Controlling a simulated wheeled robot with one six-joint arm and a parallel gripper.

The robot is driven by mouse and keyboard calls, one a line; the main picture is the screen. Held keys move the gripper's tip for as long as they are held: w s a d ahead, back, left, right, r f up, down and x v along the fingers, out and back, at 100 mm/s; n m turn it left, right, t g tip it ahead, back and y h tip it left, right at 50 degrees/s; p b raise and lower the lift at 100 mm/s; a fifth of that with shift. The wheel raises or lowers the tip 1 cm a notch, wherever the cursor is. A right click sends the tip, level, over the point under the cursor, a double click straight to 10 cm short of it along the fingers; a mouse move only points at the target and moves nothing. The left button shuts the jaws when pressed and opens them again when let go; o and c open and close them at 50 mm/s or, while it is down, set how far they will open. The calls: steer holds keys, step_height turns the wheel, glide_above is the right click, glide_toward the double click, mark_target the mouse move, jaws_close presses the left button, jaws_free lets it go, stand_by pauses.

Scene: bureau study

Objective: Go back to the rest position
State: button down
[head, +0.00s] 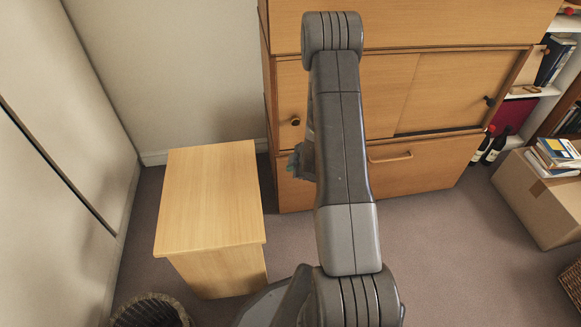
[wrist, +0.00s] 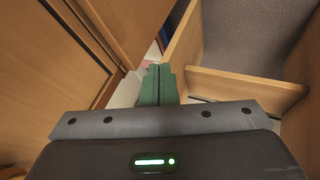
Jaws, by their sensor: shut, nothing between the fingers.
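My gripper (wrist: 157,84) is shut and empty. Its two green fingers lie together in the wrist view, beside wooden panels and edges of the furniture. In the wrist view a wooden board (wrist: 245,88) crosses at the right, and white and reddish things show in a gap behind the fingers. I cannot tell whether the fingers touch the wood.
A small wooden cabinet (head: 210,195) stands left of my arm. A dark basket (head: 150,312) is at the bottom left. Bottles (head: 490,148) and a cardboard box (head: 545,200) with books are at the right. Carpet (head: 450,255) is clear right of my arm.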

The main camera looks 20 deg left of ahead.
steer(key=p+v, duration=0.2)
steer(key=v, duration=0.6)
